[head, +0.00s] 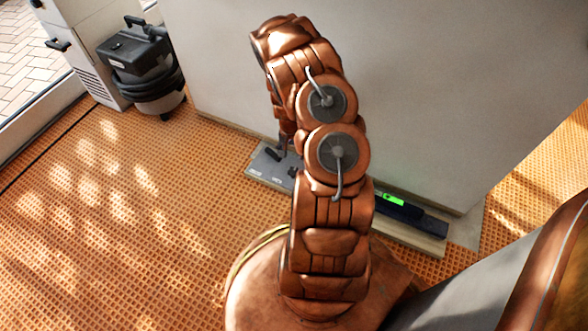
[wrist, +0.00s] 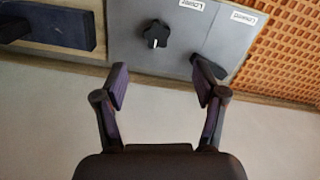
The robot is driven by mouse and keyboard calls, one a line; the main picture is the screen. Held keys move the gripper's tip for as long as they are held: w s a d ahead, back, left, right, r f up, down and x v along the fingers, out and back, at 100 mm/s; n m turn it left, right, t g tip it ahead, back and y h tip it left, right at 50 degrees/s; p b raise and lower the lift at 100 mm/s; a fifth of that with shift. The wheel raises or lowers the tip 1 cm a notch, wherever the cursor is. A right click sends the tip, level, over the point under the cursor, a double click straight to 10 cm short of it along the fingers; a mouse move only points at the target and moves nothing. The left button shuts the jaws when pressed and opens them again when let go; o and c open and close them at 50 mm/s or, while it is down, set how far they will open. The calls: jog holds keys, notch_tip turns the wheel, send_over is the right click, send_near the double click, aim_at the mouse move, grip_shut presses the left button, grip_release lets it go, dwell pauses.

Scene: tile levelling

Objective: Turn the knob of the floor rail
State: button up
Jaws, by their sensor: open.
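The floor rail shows in the head view, its grey plate (head: 262,170) on the floor along a pale panel. In the wrist view the grey plate (wrist: 180,58) carries a round black knob (wrist: 156,36) with a white pointer mark. A second, longer black handle (wrist: 215,70) is on the plate to the right, partly behind my right finger. My gripper (wrist: 160,70) is open and empty. The knob lies beyond the gap between its fingertips, apart from them. In the head view my gripper (head: 284,146) is small and partly hidden by my arm, over the plate.
A dark spirit level with a green vial (head: 393,199) lies on the rail's right part. The pale panel (head: 430,110) stands close behind the rail. A black vacuum cleaner (head: 142,65) stands at the back left. The orange floor (head: 120,230) on the left is clear.

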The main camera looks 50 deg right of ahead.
send_over(294, 170)
jog(key=shift+m, duration=0.3)
notch_tip(294, 170, down, 4)
jog(key=shift+w+f, duration=0.1)
jog(key=shift+f, duration=0.05)
jog(key=shift+f+b, duration=2.05)
jog(key=shift+f, duration=1.55)
jog(key=shift+c, duration=0.4)
jog(key=c, duration=1.1)
jog(key=shift+o, duration=0.2)
jog(key=shift+r+p, duration=0.15)
jog(key=shift+p, duration=0.2)
